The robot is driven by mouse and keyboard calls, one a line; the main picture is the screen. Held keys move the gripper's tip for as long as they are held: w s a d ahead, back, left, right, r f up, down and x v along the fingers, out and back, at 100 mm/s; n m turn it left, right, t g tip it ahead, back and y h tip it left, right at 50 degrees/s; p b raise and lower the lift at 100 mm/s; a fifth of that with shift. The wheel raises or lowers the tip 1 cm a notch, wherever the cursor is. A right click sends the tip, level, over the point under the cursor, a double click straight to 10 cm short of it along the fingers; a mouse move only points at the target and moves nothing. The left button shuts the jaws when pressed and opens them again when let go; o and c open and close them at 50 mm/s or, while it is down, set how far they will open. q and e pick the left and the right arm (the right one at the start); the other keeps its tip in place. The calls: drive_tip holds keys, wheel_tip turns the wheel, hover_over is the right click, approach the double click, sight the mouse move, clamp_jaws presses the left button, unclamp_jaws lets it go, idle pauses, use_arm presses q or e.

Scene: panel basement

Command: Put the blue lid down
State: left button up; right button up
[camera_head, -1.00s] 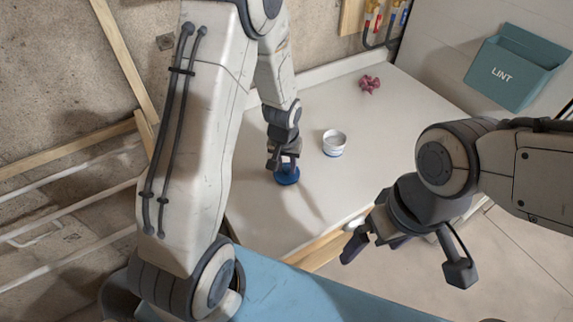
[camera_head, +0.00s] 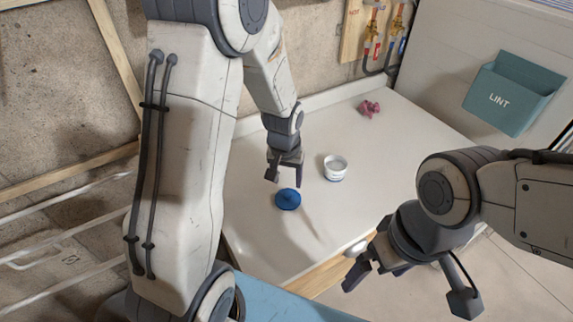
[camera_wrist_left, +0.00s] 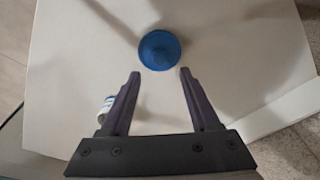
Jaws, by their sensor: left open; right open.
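The blue lid (camera_head: 288,199) lies flat on the white tabletop. It also shows in the left wrist view (camera_wrist_left: 159,49), just beyond the fingertips and apart from them. My left gripper (camera_head: 285,179) is open and empty, a little above and behind the lid in the head view. Its two spread fingers show in the left wrist view (camera_wrist_left: 158,73). My right gripper (camera_head: 402,281) is open and empty, in front of the table's front right edge.
A small white tub (camera_head: 335,168) stands on the white table (camera_head: 390,140) to the right of the lid. A crumpled pink thing (camera_head: 369,108) lies at the back. A teal LINT bin (camera_head: 513,92) hangs at right. The table between is clear.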

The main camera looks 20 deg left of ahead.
use_arm(q)
wheel_tip(320, 180, up, 6)
drive_tip(key=s+d+r+m, duration=0.2)
drive_tip(key=s+d+m, duration=0.1)
drive_tip(key=s, duration=0.4)
drive_tip(key=s+d+r+m+g, duration=0.1)
drive_tip(key=s+d+r+m, duration=0.1)
drive_tip(key=s+d, duration=0.4)
drive_tip(key=s+d+r+m+h, duration=0.1)
drive_tip(key=s+d, duration=0.4)
drive_tip(key=s, duration=0.5)
drive_tip(key=r+m, duration=0.1)
drive_tip(key=m, duration=0.1)
drive_tip(key=shift+m+g, duration=0.3)
drive_tip(key=shift+m, duration=0.1)
drive_tip(key=shift+w+r, duration=0.1)
